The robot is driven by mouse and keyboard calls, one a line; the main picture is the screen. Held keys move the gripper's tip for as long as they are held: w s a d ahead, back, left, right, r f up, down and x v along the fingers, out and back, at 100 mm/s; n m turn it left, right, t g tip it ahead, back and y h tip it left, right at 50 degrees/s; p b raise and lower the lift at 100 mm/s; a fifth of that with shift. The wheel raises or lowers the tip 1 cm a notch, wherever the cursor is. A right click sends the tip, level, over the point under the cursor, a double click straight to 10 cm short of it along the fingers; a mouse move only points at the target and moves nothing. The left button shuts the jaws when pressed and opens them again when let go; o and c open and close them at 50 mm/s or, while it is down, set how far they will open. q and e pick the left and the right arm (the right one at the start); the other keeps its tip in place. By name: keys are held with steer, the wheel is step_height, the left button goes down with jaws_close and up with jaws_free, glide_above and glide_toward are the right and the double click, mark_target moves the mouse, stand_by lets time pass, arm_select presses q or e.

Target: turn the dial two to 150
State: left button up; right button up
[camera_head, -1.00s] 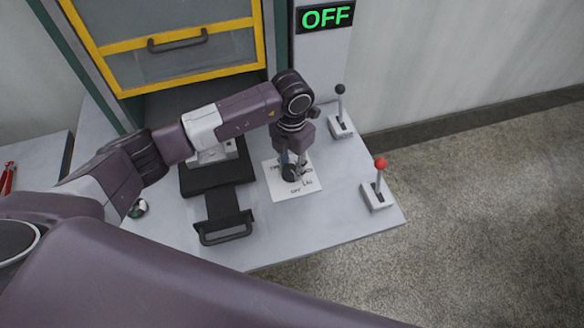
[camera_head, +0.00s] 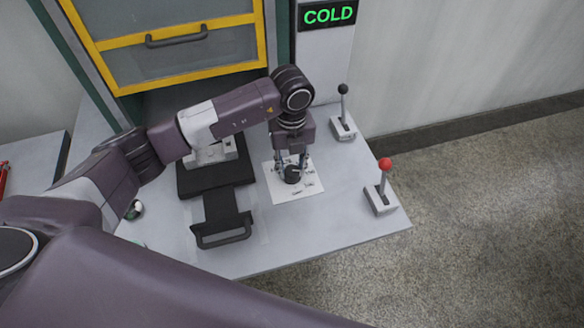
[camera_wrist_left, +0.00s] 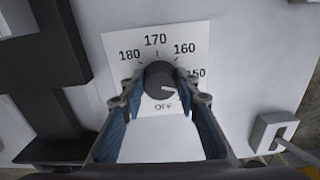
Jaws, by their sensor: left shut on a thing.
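The black dial (camera_head: 292,175) sits on a white scale card (camera_head: 309,191) on the grey table. In the left wrist view the dial (camera_wrist_left: 159,78) is ringed by the printed marks 180, 170, 160, 150 and OFF. Its white pointer (camera_wrist_left: 171,91) points to the lower right, near 150 on the OFF side. My left gripper (camera_wrist_left: 160,88) comes down from above, with one finger on each side of the dial, shut on it. The sign (camera_head: 328,14) at the top reads COLD in green. My right gripper is not in view.
A black-knobbed lever (camera_head: 343,112) and a red-knobbed lever (camera_head: 381,188) stand to the right of the card. A black press-like fixture with a handle (camera_head: 222,232) is on its left. A yellow-framed door (camera_head: 181,85) is behind. The table between card and red lever is clear.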

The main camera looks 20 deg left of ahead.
mark_target(291, 169)
arm_select(q)
steer(key=shift+n, duration=1.6)
steer(key=o, duration=1.2)
steer(key=shift+c, duration=0.2)
steer(key=shift+r, duration=0.15)
step_height(291, 169, up, 12)
